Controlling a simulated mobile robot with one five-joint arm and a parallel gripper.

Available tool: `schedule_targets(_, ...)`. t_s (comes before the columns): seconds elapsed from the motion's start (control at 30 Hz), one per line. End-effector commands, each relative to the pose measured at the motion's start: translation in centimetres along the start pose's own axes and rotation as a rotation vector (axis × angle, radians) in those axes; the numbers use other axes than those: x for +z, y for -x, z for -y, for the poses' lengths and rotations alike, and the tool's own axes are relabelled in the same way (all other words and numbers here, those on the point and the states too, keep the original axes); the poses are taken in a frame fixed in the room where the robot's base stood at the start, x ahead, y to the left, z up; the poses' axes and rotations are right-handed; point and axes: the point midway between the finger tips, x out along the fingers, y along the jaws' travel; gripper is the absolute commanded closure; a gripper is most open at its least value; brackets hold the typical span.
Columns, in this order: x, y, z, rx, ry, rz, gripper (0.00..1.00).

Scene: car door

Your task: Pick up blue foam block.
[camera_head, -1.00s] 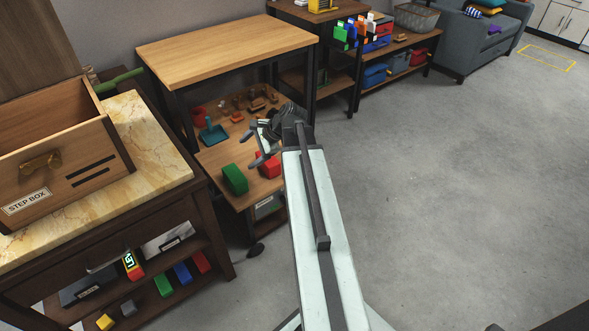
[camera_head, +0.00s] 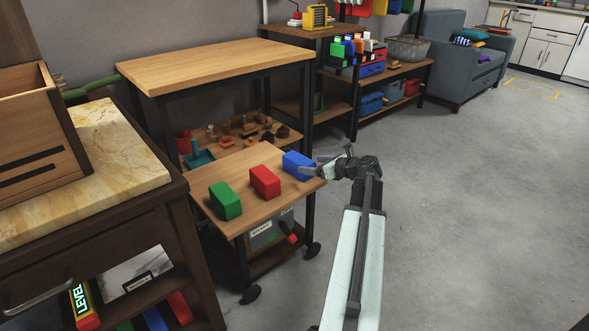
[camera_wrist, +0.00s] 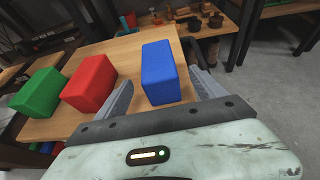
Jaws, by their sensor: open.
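The blue foam block (camera_head: 297,164) stands on the low wooden cart shelf near its right end, beside the red block (camera_head: 264,181) and the green block (camera_head: 225,200). In the wrist view the blue foam block (camera_wrist: 160,72) stands upright between my two fingers, with gaps on both sides. My gripper (camera_head: 312,170) reaches in from the right at the shelf's right edge, and its fingers overlap the block in the head view. In the wrist view my gripper (camera_wrist: 160,97) is open. The red block (camera_wrist: 89,84) is just left of the left finger.
The wooden shelf (camera_head: 240,219) holds the blocks, with small wooden pieces (camera_head: 240,130) and a teal dustpan (camera_head: 199,159) behind. A wooden tabletop (camera_head: 215,60) is above and behind it. A marble-topped cabinet (camera_head: 110,150) stands left. The grey floor (camera_head: 450,200) to the right is clear.

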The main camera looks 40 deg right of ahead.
Motion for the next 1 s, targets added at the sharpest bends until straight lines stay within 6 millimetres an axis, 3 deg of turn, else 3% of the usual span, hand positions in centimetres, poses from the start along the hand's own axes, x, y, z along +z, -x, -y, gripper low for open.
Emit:
schedule_targets(0.2, 0.0, -0.1, 0.1, 0.0, 0.0, 0.0, 0.2)
schedule_targets(0.4, -0.1, -2.5, 0.1, 0.001, 0.001, 0.0, 0.2)
schedule_targets(0.57, 0.0, -2.9, 0.1, 0.0, 0.001, 0.0, 0.2)
schedule_targets(0.83, 0.1, -7.3, 0.1, 0.001, 0.002, -0.001, 0.2)
schedule_targets(1.0, 0.4, -7.8, 0.0, -0.002, 0.001, -0.001, 0.2)
